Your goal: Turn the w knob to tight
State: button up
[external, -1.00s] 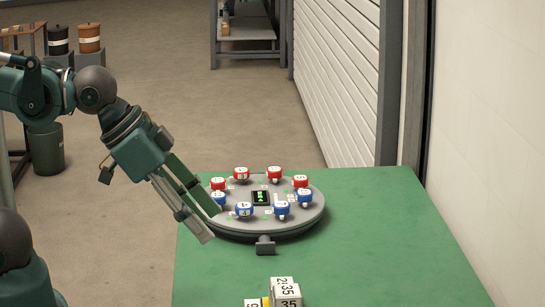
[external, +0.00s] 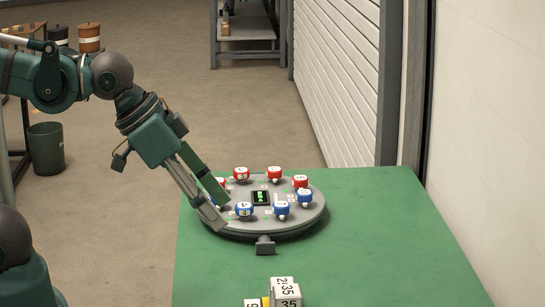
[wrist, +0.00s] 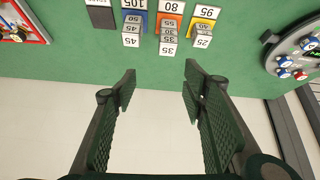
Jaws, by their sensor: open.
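A round grey plate (external: 240,229) on the green table carries a ring of red knobs (external: 274,173) and blue knobs (external: 304,196) around a small dark display with green digits (external: 261,198). The knob markings are too small to read, so I cannot tell which is the w knob. My gripper (external: 220,208) is open at the plate's left edge, and its fingers partly hide a blue and a red knob there. In the wrist view my gripper (wrist: 160,82) has nothing between its fingers, and part of the plate (wrist: 275,62) shows at the right.
Numbered blocks (external: 286,290) stand at the table's front, and several more (wrist: 170,28) show in the wrist view. A red-framed tray (wrist: 32,25) is at its upper left. The green table (external: 375,220) is clear right of the plate. A white wall (external: 485,130) stands at the right.

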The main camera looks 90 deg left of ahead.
jog(key=w+a+r+n+g+y+p, duration=0.1)
jog(key=w+a+r+n+g+p, duration=0.25)
jog(key=w+a, duration=0.7)
jog(key=n+g+h+p, duration=0.1)
jog(key=n+g+p, duration=0.35)
jog(key=n, duration=1.15)
send_over(305, 192)
jog(key=p, duration=0.2)
jog(key=shift+m+t, duration=0.25)
jog(key=shift+t, duration=0.35)
jog(key=f, duration=1.8)
jog(key=shift+d, duration=0.25)
jog(key=shift+s+a+f, duration=0.1)
jog(key=shift+a+f, duration=0.25)
jog(key=shift+f, duration=0.2)
jog(key=shift+f, duration=3.7)
jog(key=c, duration=0.9)
